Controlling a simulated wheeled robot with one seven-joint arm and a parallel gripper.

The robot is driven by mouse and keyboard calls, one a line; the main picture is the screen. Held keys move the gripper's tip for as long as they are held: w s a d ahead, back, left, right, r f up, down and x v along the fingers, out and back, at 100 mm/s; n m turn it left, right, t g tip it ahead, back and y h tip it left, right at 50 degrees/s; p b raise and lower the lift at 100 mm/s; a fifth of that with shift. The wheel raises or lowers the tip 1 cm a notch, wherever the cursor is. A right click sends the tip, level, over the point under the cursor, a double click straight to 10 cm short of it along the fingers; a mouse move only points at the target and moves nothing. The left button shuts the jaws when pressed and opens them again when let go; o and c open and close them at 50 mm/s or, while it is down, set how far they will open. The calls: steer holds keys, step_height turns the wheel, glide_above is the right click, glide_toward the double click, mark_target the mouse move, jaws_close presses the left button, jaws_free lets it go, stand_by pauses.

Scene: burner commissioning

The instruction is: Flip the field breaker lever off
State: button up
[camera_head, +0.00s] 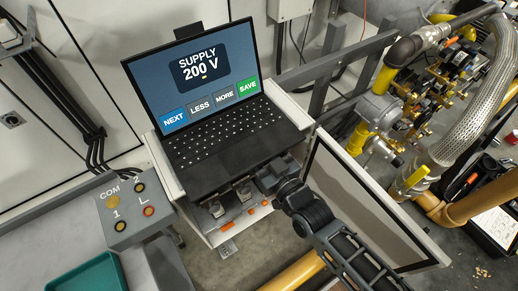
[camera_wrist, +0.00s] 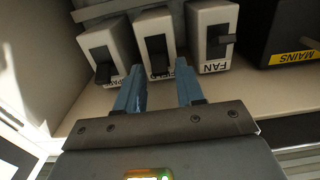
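The field breaker (camera_wrist: 154,38) is the middle of three white breaker blocks in the wrist view; its upside-down label is partly covered by my fingers. Its black lever (camera_wrist: 157,57) points toward my gripper. My gripper (camera_wrist: 160,84) has two blue fingers, apart and empty, just in front of the field breaker's lower edge, one on each side of the lever's line. I cannot tell whether they touch it. In the head view my gripper (camera_head: 270,180) reaches into the open cabinet under the laptop, its fingers hard to make out.
A breaker with a partly hidden label (camera_wrist: 104,50) stands left, the fan breaker (camera_wrist: 210,35) right, its lever sideways. A black box marked MAINS (camera_wrist: 285,35) is farther right. The laptop (camera_head: 215,95) shows SUPPLY 200 V above the cabinet. An open cabinet door (camera_head: 365,200) stands beside my arm.

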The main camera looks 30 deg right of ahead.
jaws_close()
steer(key=shift+f+b, duration=0.2)
steer(key=shift+b, duration=0.25)
steer(key=f+t+b, duration=0.1)
steer(key=t+b, duration=0.2)
steer(key=b, duration=0.5)
steer(key=f+t+b, duration=0.1)
steer(key=t+b, duration=0.2)
steer(key=b, duration=0.6)
steer(key=f+t+b, duration=0.1)
steer(key=t+b, duration=0.2)
steer(key=b, duration=0.5)
steer(key=shift+w+f+b, duration=0.25)
steer(key=shift+f+b, duration=0.15)
steer(key=shift+r+t+b, duration=0.1)
steer(key=shift+t+b, duration=0.4)
steer(key=shift+b, duration=0.05)
steer(key=shift+o, duration=0.9)
jaws_free()
